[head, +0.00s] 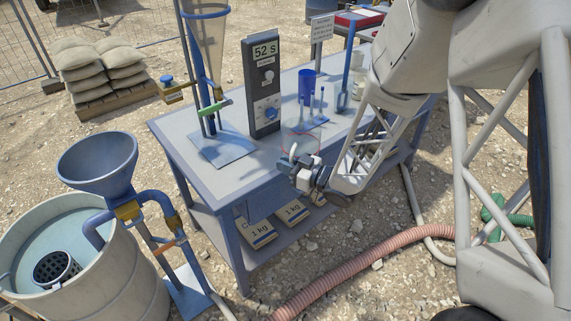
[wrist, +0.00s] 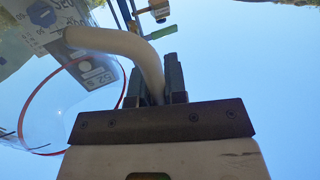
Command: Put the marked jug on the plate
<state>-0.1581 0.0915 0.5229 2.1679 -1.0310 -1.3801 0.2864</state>
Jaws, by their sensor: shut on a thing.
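The jug (head: 303,141) is clear, with a thin red rim and a pale handle (wrist: 115,43). In the wrist view its see-through body (wrist: 60,105) fills the left side. My gripper (head: 294,163) is shut on the handle, whose lower end runs between the two dark fingers (wrist: 158,82). The jug is at the table's front edge in the head view; I cannot tell whether its bottom touches the table. A flat blue-grey plate (head: 232,153) lies on the table to the left, under the funnel stand, and looks empty.
A tall timer (head: 263,120) reading 52 S stands between plate and jug. The funnel (head: 207,40) and green clip (head: 213,107) hang above the plate. A blue cup (head: 307,84) and small blue items stand behind the jug. The table's front left corner (head: 205,180) is clear.

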